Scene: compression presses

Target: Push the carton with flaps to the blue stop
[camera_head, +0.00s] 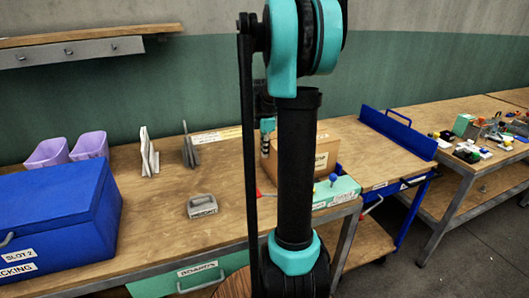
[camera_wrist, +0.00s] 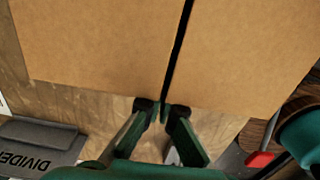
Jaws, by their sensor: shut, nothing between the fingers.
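The carton (camera_head: 329,149) is a brown box with a label, standing on the wooden bench behind my arm, which hides much of it. In the wrist view, the carton's top (camera_wrist: 95,45) fills the upper part as two brown panels with a dark gap between them. My gripper (camera_wrist: 161,107) is shut and empty, its fingertips at the carton's near edge; I cannot tell whether they touch it. In the head view my arm hides the fingers. The blue stop (camera_head: 399,133) is an upright panel at the bench's right end, to the right of the carton and apart from it.
A teal block with a blue knob (camera_head: 335,192) sits at the bench's front edge. Grey dividers (camera_head: 190,151) stand left of the carton; a grey handled block (camera_head: 202,206) lies nearer. A blue case (camera_head: 60,215) fills the left. Bare wood lies between carton and stop.

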